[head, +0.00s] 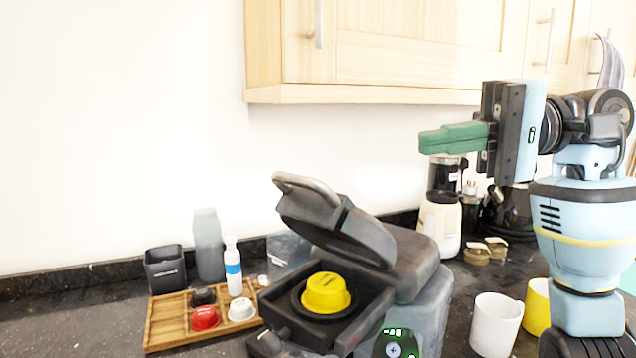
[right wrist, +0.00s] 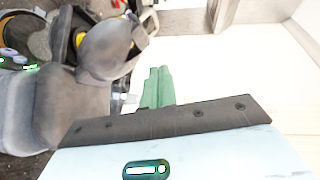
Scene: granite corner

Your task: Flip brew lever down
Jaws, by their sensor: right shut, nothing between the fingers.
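The coffee machine (head: 428,305) stands on the dark counter, its lid (head: 335,228) raised and tilted back. The brew lever (head: 306,184), a grey curved handle, is at the top of the raised lid. A yellow capsule (head: 326,292) sits in the open chamber below. My right gripper (head: 424,140), with green fingers, is shut and empty, up in the air to the right of the lever and above the machine, apart from both. In the right wrist view its fingers (right wrist: 158,88) are together, and the lid (right wrist: 108,50) shows to their left. My left gripper is not in view.
A wooden tray (head: 160,330) with several capsules lies left of the machine, near a black bin (head: 165,270) and a grey bottle (head: 208,245). A white mug (head: 496,325) and a yellow mug (head: 537,305) stand at right. Wooden cabinets (head: 400,50) hang above.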

